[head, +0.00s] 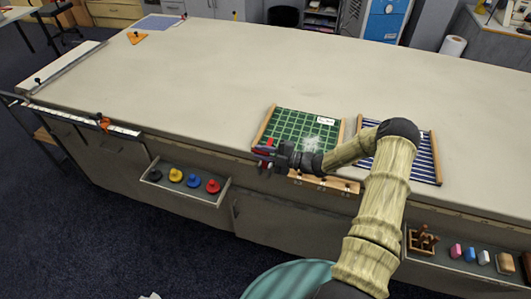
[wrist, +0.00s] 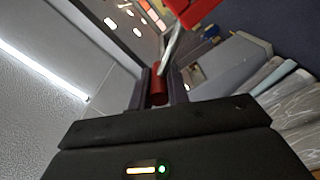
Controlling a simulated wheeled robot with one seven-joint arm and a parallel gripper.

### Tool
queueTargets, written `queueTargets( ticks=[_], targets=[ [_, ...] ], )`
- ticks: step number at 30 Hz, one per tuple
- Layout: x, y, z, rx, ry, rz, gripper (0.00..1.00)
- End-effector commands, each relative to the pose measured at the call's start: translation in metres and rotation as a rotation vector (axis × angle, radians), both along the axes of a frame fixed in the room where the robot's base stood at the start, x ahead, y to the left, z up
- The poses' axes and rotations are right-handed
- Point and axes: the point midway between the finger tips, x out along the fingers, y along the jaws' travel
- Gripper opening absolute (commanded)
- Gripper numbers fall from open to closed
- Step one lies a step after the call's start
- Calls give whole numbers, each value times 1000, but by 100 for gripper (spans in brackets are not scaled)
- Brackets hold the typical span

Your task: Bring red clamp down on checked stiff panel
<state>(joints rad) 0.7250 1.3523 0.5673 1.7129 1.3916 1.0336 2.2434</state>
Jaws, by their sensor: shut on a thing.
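My gripper (head: 270,156) is shut on the red clamp (head: 265,147), near the front left corner of the green checked stiff panel (head: 286,124). The panel lies on the table by its front edge, with wooden side strips and a white label. In the wrist view the clamp's red handle (wrist: 159,88) is between the jaws; a metal bar runs up from it to a red block (wrist: 196,10). Whether the clamp touches the panel cannot be told. My arm hides part of the panel's right front side.
A dark blue striped panel (head: 432,172) lies to the right, partly behind my arm. A drawer (head: 205,198) with black, yellow, blue and red knobs hangs below the table front. The middle tabletop (head: 220,75) is clear.

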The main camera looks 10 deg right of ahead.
Motion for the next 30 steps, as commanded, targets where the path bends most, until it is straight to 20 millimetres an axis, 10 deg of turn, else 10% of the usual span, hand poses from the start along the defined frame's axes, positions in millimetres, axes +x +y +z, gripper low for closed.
queueTargets(
  ticks=[10, 11, 13, 30],
  targets=[
    [11, -8, 10, -5, -24, -25, 0],
    [11, -8, 10, -4, -24, -26, 23],
    [11, -8, 10, -4, -24, -26, 37],
    [-1, -28, 5, -7, -20, -28, 38]
  ],
)
